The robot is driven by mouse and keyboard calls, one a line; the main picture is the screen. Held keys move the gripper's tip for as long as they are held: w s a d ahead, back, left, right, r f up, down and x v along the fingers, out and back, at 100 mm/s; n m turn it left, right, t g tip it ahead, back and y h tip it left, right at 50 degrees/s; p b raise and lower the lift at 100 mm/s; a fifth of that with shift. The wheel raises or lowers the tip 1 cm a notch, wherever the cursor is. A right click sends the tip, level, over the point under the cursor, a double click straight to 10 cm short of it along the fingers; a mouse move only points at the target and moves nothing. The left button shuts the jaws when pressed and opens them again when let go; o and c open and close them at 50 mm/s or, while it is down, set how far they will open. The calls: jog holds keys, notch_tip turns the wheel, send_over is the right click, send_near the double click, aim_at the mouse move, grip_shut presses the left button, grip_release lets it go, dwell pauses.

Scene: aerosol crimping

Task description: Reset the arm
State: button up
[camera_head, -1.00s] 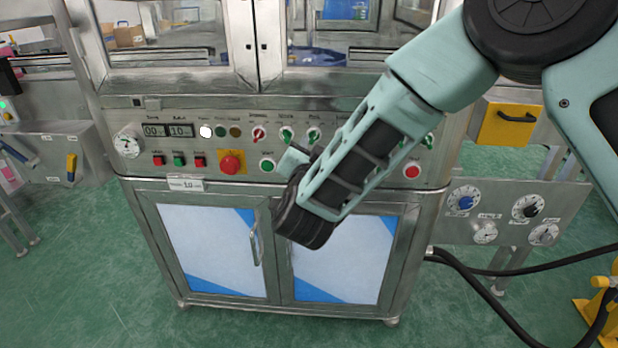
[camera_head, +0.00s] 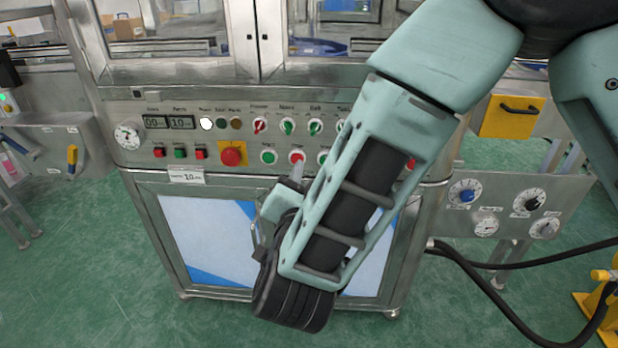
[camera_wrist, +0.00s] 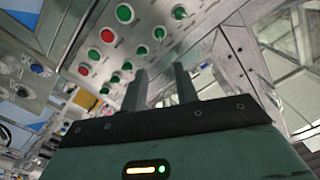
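My gripper (camera_wrist: 160,82) shows in the wrist view with its two dark fingers apart and nothing between them. In the head view my gripper (camera_head: 292,178) is mostly hidden behind my wrist, and only part of it shows, in front of the lower edge of the control panel. My arm reaches in from the upper right and covers the right part of the panel. The control panel (camera_head: 120,112) shows round buttons, switches and a display. From these frames I cannot tell whether the gripper touches it.
A red emergency button (camera_head: 231,155) sits on a yellow plate left of my gripper. Cabinet doors (camera_head: 212,240) are below. A side panel with dials (camera_head: 475,225) and black hoses (camera_head: 480,295) are at the right. Green floor is open at the lower left.

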jog(key=s+a+n+g+y, duration=0.3)
jog(key=s+n+g+y, duration=0.3)
jog(key=n+g+y, duration=0.3)
jog(key=s+d+f+n+g+h, duration=0.2)
jog(key=s+d+n+g+h, duration=0.5)
jog(key=s+d, duration=1.1)
notch_tip(320, 180, up, 17)
jog(key=w+d+m+g+p, duration=0.1)
jog(key=w+g+p, duration=0.1)
jog(key=p, duration=1.5)
jog(key=shift+w+d+f+m+h, duration=0.15)
jog(key=shift+d+f+m+h, duration=0.05)
jog(key=shift+m+h, duration=0.2)
